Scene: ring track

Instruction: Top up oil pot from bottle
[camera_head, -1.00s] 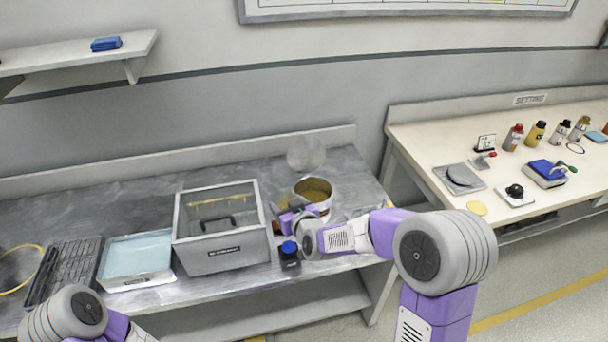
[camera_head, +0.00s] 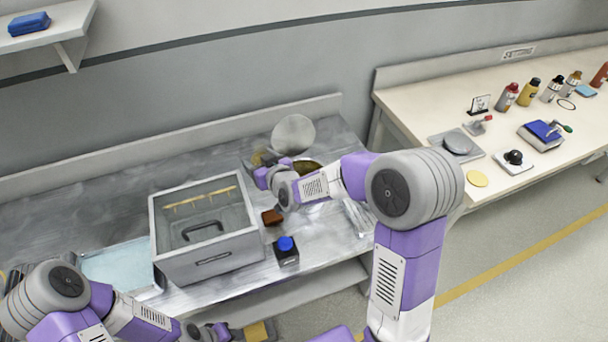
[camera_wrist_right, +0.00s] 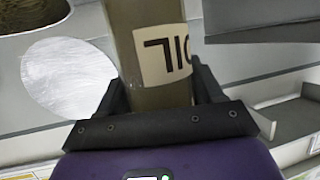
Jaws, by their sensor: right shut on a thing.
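The olive-brown bottle (camera_wrist_right: 157,55) fills the middle of the right wrist view, with part of a pale label in dark letters. My right gripper (camera_wrist_right: 155,100) is shut on it, with a finger on each side. In the head view the right gripper (camera_head: 270,174) is at the back of the grey bench, just left of the oil pot (camera_head: 309,167). The arm hides most of the pot; only its rim and dark golden inside show. The bottle's tilt is hard to tell. My left gripper (camera_head: 220,331) is low at the front; its jaws are too small to read.
A pale round disc (camera_head: 294,134) is behind the pot. A grey lidded box (camera_head: 207,262) stands left, with a blue-capped dark bottle (camera_head: 286,254) and a brown block (camera_head: 272,217) beside it. A side table (camera_head: 420,110) with several bottles is at right.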

